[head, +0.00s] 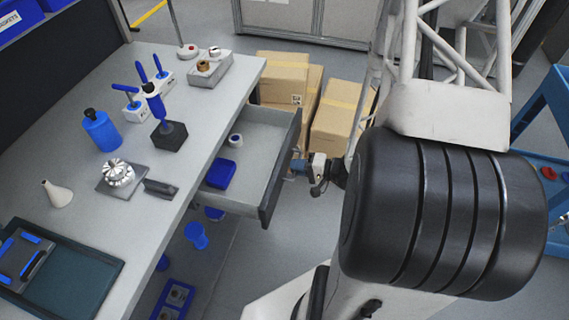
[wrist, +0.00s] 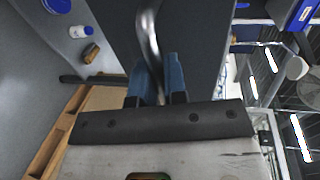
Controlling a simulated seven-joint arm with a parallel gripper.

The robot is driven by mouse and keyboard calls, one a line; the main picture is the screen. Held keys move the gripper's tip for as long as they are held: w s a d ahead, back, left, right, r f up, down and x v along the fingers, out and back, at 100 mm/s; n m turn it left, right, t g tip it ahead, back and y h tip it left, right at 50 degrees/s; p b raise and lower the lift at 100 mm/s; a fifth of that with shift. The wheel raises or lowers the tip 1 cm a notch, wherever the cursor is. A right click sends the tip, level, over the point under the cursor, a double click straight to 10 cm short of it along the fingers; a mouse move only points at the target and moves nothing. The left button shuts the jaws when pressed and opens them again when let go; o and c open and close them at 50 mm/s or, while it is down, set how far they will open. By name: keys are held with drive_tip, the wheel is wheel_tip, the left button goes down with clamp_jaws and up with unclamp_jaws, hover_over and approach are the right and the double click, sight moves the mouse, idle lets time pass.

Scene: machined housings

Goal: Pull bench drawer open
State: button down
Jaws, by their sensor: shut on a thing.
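The bench drawer (head: 284,172) stands pulled out from under the grey bench top (head: 185,190), with its inside in sight. A blue box (head: 221,173) and a small white round part (head: 235,140) lie in it. My gripper (head: 299,166) is at the outer face of the drawer front, partly hidden behind my arm in the head view. In the wrist view my gripper's blue fingers (wrist: 158,82) are shut on the curved metal drawer handle (wrist: 150,45), against the dark drawer front (wrist: 195,35).
Cardboard boxes (head: 337,125) stand on the floor behind the drawer. The bench top carries a blue bottle (head: 101,131), a machined part on a plate (head: 117,172) and a dark tray (head: 75,275). A blue cart (head: 545,130) stands at the right. Floor below the drawer front is clear.

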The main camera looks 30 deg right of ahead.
drive_tip(key=shift+f+v, duration=0.2)
drive_tip(key=shift+v, duration=0.7)
drive_tip(key=shift+f+v, duration=0.15)
drive_tip(key=shift+v, duration=0.7)
drive_tip(key=shift+f+v, duration=0.2)
drive_tip(key=shift+v, duration=0.7)
drive_tip(key=shift+d, duration=0.1)
drive_tip(key=c, duration=1.2)
unclamp_jaws()
drive_tip(key=shift+s+d, duration=0.1)
drive_tip(key=shift+s, duration=0.1)
drive_tip(key=shift+v, duration=3.7)
